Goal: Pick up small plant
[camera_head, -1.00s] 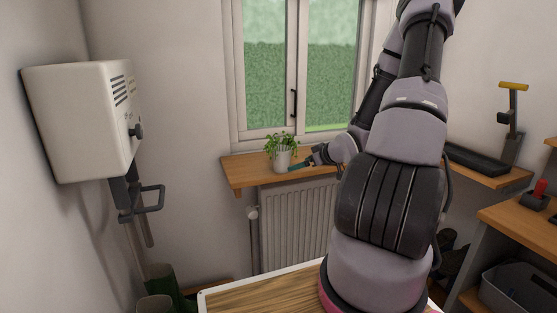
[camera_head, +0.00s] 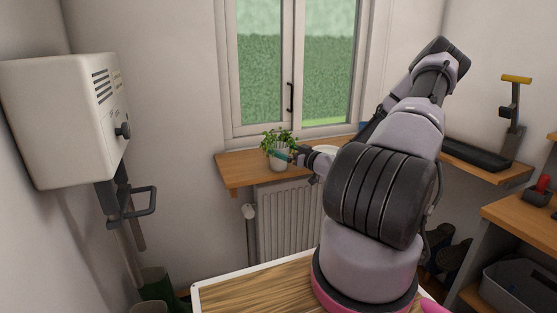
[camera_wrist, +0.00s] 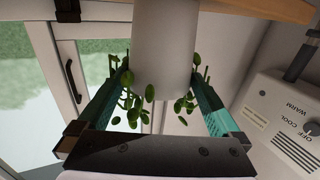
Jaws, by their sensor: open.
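The small plant (camera_head: 279,150) stands on the wooden windowsill shelf, a white pot with green leaves spilling over its rim. In the wrist view its pot (camera_wrist: 161,50) shows upside down between my two teal fingers, with leaves hanging around it. My gripper (camera_head: 283,155) is at the pot in the head view. In the wrist view my gripper (camera_wrist: 163,85) is open, with one finger on each side of the pot. Whether a finger touches the pot is hard to tell. The fingertips are partly hidden by leaves.
The shelf (camera_head: 232,174) runs under the window (camera_head: 290,65), above a radiator (camera_head: 285,222). A white wall heater (camera_head: 62,120) hangs at the left. A black tray (camera_head: 474,155) lies on the shelf at the right. The shelf left of the pot is bare.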

